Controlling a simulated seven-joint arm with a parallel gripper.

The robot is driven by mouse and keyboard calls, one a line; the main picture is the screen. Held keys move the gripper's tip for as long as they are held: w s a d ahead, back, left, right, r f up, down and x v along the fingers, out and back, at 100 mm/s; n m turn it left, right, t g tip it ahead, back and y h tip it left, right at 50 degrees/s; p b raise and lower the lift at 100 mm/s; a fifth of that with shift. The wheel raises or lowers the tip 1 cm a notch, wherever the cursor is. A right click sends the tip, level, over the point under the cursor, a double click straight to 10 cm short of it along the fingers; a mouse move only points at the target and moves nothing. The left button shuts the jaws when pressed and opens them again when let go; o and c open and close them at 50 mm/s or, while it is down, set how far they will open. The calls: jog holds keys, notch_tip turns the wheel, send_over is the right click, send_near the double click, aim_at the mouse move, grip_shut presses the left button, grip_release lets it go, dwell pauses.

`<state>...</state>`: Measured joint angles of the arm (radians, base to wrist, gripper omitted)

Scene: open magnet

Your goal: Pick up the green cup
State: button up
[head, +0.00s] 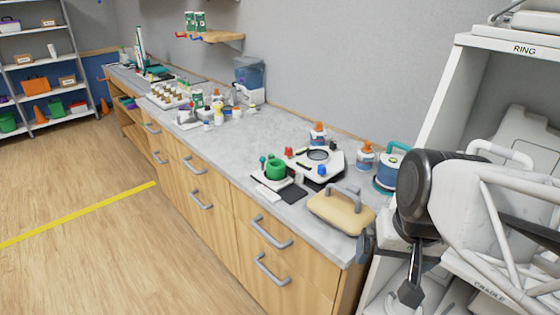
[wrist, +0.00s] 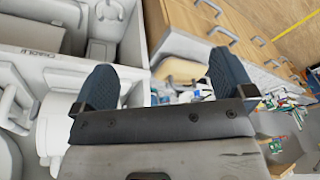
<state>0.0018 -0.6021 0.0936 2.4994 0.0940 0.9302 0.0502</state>
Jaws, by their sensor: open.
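The green cup (head: 275,169) stands upright on a small dark and white stand (head: 284,180) on the grey counter (head: 236,150), near its front edge in the head view. My gripper (head: 388,268) is at the lower right of the head view, beside the counter's near end and well apart from the cup. In the wrist view its two dark blue fingers (wrist: 166,80) are spread wide with nothing held between them. I cannot make out the green cup in the wrist view.
A beige case with a grey handle (head: 341,212) sits on the counter between my gripper and the cup. Behind the cup is a white device (head: 318,158) with bottles nearby. A white shelf unit (head: 450,110) stands at right. The middle counter is mostly clear.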

jog(key=w+a+f+m+t+y, duration=0.1)
jog(key=w+a+m+y, duration=0.45)
jog(key=w, duration=0.75)
jog(key=w+a+f+m+t+y, duration=0.1)
jog(key=w+a+m+y, duration=0.2)
jog(key=w+a+m, duration=0.75)
jog(key=m+t, duration=0.5)
jog(key=m, duration=0.5)
send_near(273, 165)
jog(key=shift+a+f, duration=0.1)
jog(key=shift+a, duration=0.05)
jog(key=shift+x, duration=1.25)
jog(key=shift+w+a, duration=0.15)
jog(key=shift+x, duration=2.4)
